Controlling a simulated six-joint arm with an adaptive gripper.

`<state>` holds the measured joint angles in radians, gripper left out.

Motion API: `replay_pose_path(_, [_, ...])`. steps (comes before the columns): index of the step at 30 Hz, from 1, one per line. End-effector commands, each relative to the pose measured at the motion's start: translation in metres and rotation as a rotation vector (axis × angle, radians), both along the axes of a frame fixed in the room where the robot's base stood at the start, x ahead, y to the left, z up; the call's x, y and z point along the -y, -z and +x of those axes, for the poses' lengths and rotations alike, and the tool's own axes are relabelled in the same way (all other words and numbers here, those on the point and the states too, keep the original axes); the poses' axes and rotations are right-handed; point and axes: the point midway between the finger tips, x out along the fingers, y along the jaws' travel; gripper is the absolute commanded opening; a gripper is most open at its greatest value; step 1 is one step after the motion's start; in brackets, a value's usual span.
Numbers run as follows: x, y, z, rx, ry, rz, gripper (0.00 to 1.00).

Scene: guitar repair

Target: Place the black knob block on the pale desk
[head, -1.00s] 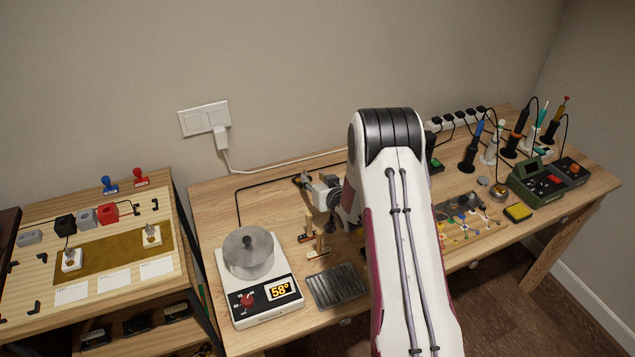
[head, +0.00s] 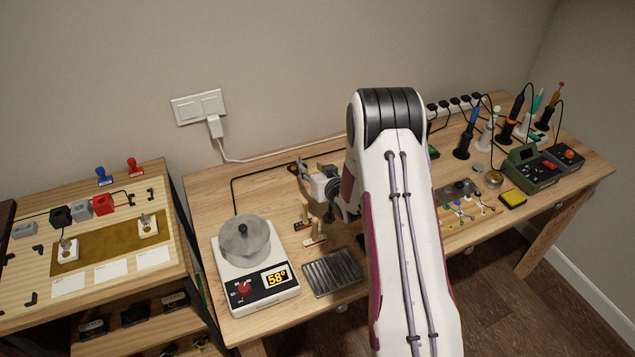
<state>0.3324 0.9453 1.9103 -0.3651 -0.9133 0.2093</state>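A small black block (head: 60,217), which may be the knob block, sits on the pale wooden board at the left, between a grey block (head: 24,230) and another grey block (head: 81,209). Any knob on it is too small to make out. The pale wooden desk (head: 205,197) stands to the right of that board. My gripper (head: 312,193) is over the middle of this desk, far to the right of the black block. My arm partly covers it, and its finger gap and any held thing are unclear.
A hot plate (head: 258,294) with a lidded pot (head: 245,240) stands at the desk's left front. A ribbed dark tray (head: 333,272) lies beside it. Soldering tools and a green device (head: 530,168) crowd the right end. A red block (head: 103,205) is on the left board.

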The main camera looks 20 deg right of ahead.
Motion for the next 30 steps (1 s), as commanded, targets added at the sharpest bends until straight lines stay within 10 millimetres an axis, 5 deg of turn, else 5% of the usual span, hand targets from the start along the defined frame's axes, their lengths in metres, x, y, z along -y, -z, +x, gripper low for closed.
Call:
replay_pose_path(10, [-0.004, -0.027, -0.001, -0.029, 0.005, -0.022, 0.32])
replay_pose_path(30, [-0.032, -0.146, -0.050, -0.190, 0.035, -0.097, 0.32])
